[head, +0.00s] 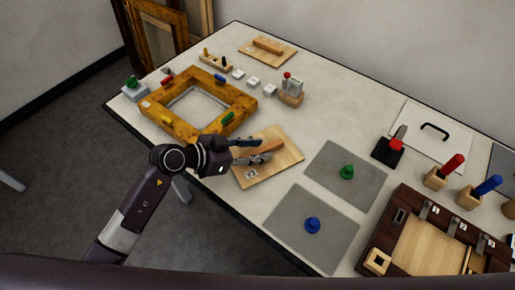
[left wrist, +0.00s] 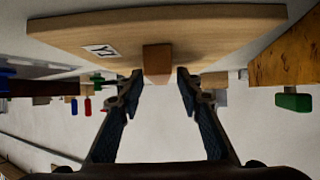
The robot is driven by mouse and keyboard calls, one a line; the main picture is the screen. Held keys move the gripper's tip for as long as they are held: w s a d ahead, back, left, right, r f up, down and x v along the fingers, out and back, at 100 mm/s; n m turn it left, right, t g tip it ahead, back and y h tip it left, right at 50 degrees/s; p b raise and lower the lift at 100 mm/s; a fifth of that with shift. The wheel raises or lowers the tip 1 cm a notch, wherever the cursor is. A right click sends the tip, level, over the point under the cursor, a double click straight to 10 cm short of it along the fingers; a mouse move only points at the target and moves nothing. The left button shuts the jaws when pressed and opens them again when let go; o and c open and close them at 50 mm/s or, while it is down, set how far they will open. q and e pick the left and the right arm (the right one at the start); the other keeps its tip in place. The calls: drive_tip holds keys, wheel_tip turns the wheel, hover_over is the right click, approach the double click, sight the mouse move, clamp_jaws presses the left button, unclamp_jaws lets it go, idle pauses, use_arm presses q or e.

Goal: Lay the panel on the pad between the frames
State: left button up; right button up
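A light wooden panel (head: 283,165) with a small label and a raised wooden handle block lies on the table, right of the gilt frame (head: 152,114). My left gripper (head: 268,150) is over this panel and partly hides its handle. In the left wrist view the panel (left wrist: 215,32) fills the top, and the open fingers (left wrist: 159,80) stand on either side of the handle block (left wrist: 157,62), with gaps. My right gripper is not in view.
A similar panel (head: 285,56) lies at the table's far end. Small white blocks (head: 254,83) and a red-topped holder (head: 290,92) stand between. A black stand (head: 387,152), a white board with a black handle (head: 408,120) and red- and blue-handled tools (head: 487,186) stand at right.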

use_arm(q)
drive_tip(key=shift+r, duration=0.15)
drive_tip(key=v, duration=1)
drive_tip(key=shift+s+a+b, duration=0.25)
drive_tip(key=shift+a+b, duration=0.05)
drive_tip(key=shift+b, duration=0.05)
drive_tip(key=shift+s+a+r, duration=0.3)
drive_tip(key=shift+a+r, duration=0.1)
drive_tip(key=shift+a, duration=0.05)
drive_tip(key=shift+d+r, duration=0.1)
